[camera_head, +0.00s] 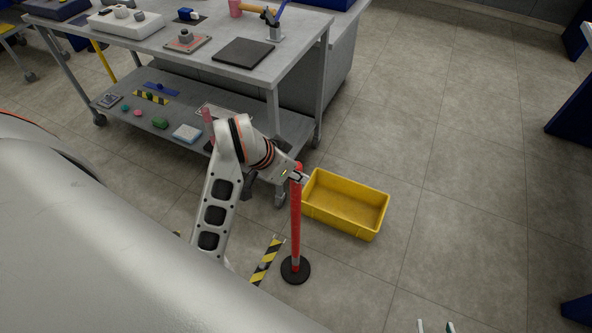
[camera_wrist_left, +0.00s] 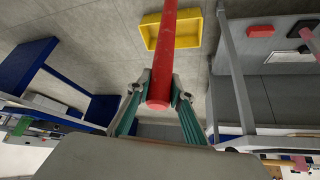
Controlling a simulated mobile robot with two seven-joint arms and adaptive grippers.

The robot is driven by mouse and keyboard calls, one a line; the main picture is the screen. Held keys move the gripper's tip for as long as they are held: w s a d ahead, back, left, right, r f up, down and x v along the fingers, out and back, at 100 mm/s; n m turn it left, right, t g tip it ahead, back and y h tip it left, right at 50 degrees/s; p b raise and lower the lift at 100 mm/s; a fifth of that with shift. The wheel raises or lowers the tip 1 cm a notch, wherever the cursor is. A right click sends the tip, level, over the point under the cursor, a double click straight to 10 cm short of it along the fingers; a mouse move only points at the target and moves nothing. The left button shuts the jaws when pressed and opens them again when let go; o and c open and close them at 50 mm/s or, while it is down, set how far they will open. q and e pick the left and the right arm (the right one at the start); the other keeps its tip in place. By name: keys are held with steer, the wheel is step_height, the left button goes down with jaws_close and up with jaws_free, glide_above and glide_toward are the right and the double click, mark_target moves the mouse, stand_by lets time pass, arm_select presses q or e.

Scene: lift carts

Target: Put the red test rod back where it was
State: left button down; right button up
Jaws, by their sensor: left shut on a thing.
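The red test rod (camera_head: 295,220) is upright, with a round black base (camera_head: 295,270) close to the floor; I cannot tell whether it touches. My left gripper (camera_head: 298,176) is shut on the rod near its top. In the left wrist view the rod (camera_wrist_left: 160,55) runs between the two fingers of the left gripper (camera_wrist_left: 157,98). A black-and-yellow striped marking (camera_head: 266,262) lies on the floor just left of the base. My right gripper (camera_head: 435,327) shows only its two tips at the bottom edge, apart, with nothing seen between them.
A yellow bin (camera_head: 345,225) stands on the floor right behind the rod. A grey two-shelf cart (camera_head: 180,62) on wheels, with several small items, stands at the back left. The floor to the right is largely clear, with blue furniture (camera_head: 572,122) at the right edge.

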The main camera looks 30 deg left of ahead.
arm_select(q)
steer(key=c, duration=1.8)
jaws_free()
arm_select(e)
steer(key=shift+s+f, duration=0.2)
steer(key=shift+f, duration=0.1)
arm_select(q)
steer(key=shift+f, duration=0.1)
arm_select(e)
steer(key=shift+r, duration=0.1)
arm_select(q)
steer(key=p+v, duration=0.4)
steer(key=v, duration=0.8)
arm_select(e)
steer(key=r, duration=0.1)
steer(key=a+r, duration=0.1)
steer(key=shift+s+r, duration=0.3)
steer(key=shift+r, duration=0.05)
arm_select(q)
steer(key=shift+s+d, duration=0.1)
arm_select(e)
steer(key=shift+d, duration=0.1)
